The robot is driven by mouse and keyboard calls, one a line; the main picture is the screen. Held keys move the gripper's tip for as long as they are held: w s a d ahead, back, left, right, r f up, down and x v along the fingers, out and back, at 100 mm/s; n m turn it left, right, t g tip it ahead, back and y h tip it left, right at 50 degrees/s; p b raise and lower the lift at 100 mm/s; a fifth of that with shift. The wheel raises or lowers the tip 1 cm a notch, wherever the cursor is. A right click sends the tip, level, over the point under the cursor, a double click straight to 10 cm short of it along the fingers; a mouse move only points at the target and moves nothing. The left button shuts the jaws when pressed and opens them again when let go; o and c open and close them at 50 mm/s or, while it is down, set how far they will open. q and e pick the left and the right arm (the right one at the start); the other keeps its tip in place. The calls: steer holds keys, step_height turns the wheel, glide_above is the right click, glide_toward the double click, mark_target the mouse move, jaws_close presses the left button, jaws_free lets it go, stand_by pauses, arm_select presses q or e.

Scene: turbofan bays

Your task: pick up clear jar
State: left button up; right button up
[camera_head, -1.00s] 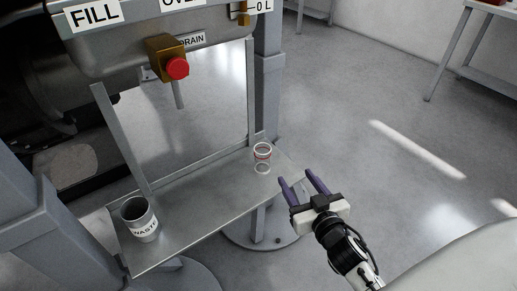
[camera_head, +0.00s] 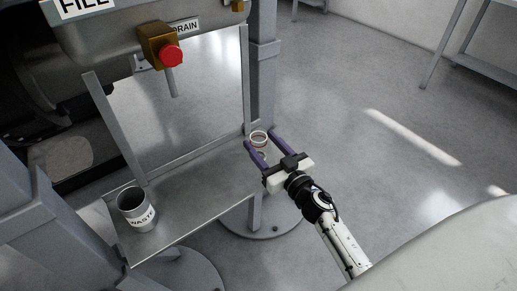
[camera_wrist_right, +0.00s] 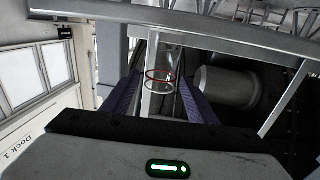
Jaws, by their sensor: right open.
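The clear jar (camera_head: 259,137) stands on the right end of the metal shelf, a see-through cylinder with a reddish band near its rim. My right gripper (camera_head: 263,138) is open, its two purple fingers reaching toward the jar, one on each side of it in the head view. The fingers and palm hide part of the jar's lower body. In the right wrist view the jar (camera_wrist_right: 160,78) shows between the finger tips, faint, with a red ring. I cannot tell whether either finger touches it. My left gripper is not in view.
A grey cup labelled WASTE (camera_head: 137,209) stands at the shelf's left end. The metal shelf (camera_head: 190,199) is bare between cup and jar. A red knob (camera_head: 171,56) on a brass-coloured drain valve hangs above. A grey post (camera_head: 262,80) rises close behind the jar.

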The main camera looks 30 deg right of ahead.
steer(key=shift+w, duration=1.2)
steer(key=c, duration=1)
